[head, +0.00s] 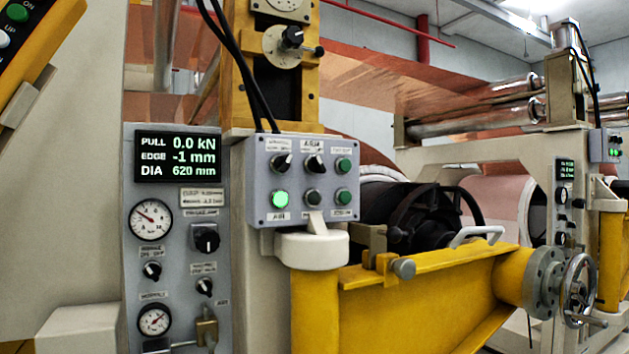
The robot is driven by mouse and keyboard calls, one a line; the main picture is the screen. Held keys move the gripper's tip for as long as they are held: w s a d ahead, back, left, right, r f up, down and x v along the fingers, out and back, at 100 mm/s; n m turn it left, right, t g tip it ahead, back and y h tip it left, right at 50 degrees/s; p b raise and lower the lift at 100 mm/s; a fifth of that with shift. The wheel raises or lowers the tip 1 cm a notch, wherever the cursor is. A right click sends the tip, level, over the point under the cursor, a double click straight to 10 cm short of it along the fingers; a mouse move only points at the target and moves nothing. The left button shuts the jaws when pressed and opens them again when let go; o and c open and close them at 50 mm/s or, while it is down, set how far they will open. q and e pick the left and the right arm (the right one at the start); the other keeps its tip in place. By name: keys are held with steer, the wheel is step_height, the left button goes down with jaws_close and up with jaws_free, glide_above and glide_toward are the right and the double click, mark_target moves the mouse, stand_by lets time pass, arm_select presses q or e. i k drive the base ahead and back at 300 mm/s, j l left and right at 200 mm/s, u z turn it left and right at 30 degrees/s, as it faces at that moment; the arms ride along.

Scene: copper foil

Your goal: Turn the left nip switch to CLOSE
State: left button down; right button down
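A grey switch box (260,212) is mounted at the centre of the head view. Its top row has two black rotary switches, a left one (280,164) and a middle one (314,163), and a green button (344,166). Its bottom row has a lit green lamp (280,198), a dark knob or button (314,197) and another green button (342,196). The labels are too small to read surely, so I cannot tell which is the left nip switch or its setting. Neither of my grippers is in view.
A grey panel (215,220) at left carries a display (178,157), gauges and knobs. A white-capped yellow post (312,250) stands just below the box. A yellow beam (430,285) with a handwheel (578,290) extends right. Black cables (250,80) hang above.

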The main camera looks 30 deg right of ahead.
mark_target(281, 163)
steer(key=i+l+u, duration=0.2)
steer(key=l, duration=0.35)
steer(key=k+l+u, duration=0.15)
steer(key=l, duration=0.35)
steer(key=i+l, duration=0.1)
steer(key=l, duration=0.7)
steer(key=l+u, duration=0.1)
steer(key=l, duration=0.7)
steer(key=k+j+z, duration=0.15)
steer(key=k+j, duration=0.25)
steer(key=k+j+z, duration=0.15)
steer(key=k+j, duration=0.25)
steer(key=k+j+z, duration=0.15)
steer(key=k, duration=0.45)
steer(key=i+l, duration=0.1)
steer(key=i, duration=0.4)
steer(key=i+l, duration=0.15)
steer(key=i, duration=0.3)
